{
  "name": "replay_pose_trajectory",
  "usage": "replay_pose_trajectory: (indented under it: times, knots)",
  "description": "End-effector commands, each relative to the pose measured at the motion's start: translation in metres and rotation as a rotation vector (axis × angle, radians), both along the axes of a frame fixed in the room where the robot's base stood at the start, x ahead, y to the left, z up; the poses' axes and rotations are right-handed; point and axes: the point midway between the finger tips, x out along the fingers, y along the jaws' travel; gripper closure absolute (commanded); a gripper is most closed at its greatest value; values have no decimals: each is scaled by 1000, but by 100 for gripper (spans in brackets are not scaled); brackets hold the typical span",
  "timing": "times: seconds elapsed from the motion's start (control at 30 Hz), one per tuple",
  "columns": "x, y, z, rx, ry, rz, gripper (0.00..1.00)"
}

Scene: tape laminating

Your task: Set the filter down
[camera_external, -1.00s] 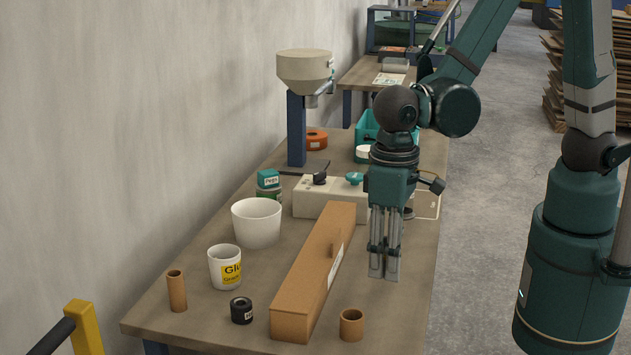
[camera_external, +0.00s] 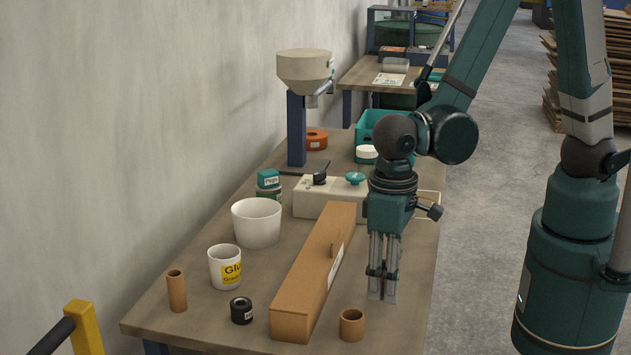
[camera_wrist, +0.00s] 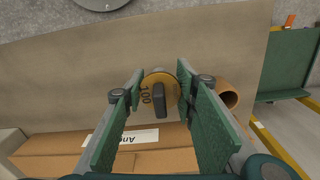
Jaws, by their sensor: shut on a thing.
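A round yellow-brown disc marked "100" with a dark raised knob (camera_wrist: 160,92), seemingly the filter, sits between my fingertips in the wrist view. My gripper (camera_external: 382,297) is shut on it and points down over the right side of the bench (camera_external: 400,330). The disc cannot be made out in the external view. Whether it touches the bench top is unclear.
A long cardboard box (camera_external: 312,275) lies left of my gripper. A short cardboard tube (camera_external: 352,325) stands close by, nearer the camera. A black roll (camera_external: 241,310), a glue tub (camera_external: 224,268) and a white bucket (camera_external: 257,222) stand farther left. Bare bench lies around my fingertips.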

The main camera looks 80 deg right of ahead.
Motion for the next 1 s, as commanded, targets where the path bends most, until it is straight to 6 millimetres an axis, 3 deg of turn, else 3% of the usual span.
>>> replay_pose_trajectory:
  times: [0.23, 0.8, 0.83, 0.9, 1.0]
  knots:
    - [0, 0, -24, 0, 0, 0, 84]
    - [0, 0, -31, 0, 0, 0, 84]
    - [0, 0, -30, 0, 0, 0, 69]
    - [0, 0, -30, 0, 0, 0, 60]
    - [0, 0, -30, 0, 0, 0, 57]
